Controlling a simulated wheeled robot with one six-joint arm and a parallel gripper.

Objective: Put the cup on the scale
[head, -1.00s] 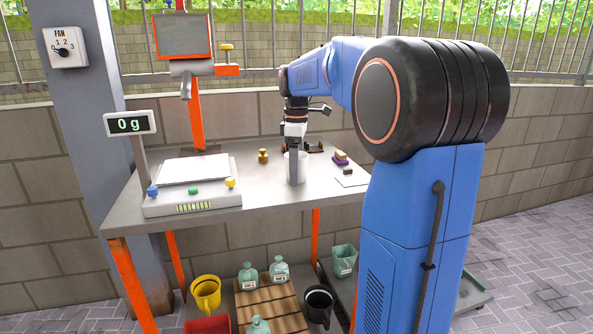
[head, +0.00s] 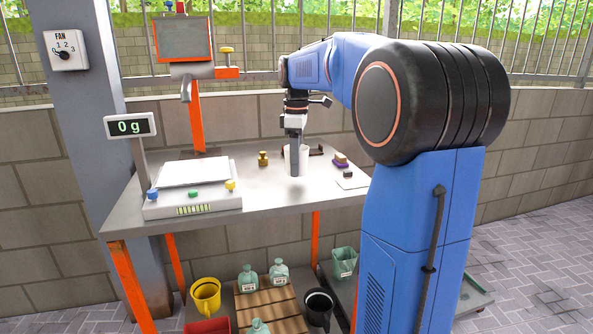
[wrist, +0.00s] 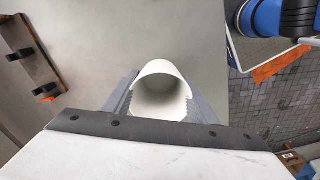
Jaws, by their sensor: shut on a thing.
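The white cup (head: 303,158) is in my gripper (head: 295,165), over the right half of the steel table in the head view. In the wrist view the cup (wrist: 160,92) sits between the two fingers of my gripper (wrist: 160,100), its open mouth showing. A shadow below suggests the cup is held a little above the table top. The scale (head: 192,204) stands at the left of the table, with a flat white plate (head: 194,172) on top that is bare. Its display (head: 130,126) reads 0 g.
A brass weight (head: 262,159) stands between scale and cup. A brush (head: 341,160) and a small dark block (head: 347,174) lie to the right. An orange post with a screen (head: 184,38) rises behind the scale. Bottles and buckets are below the table.

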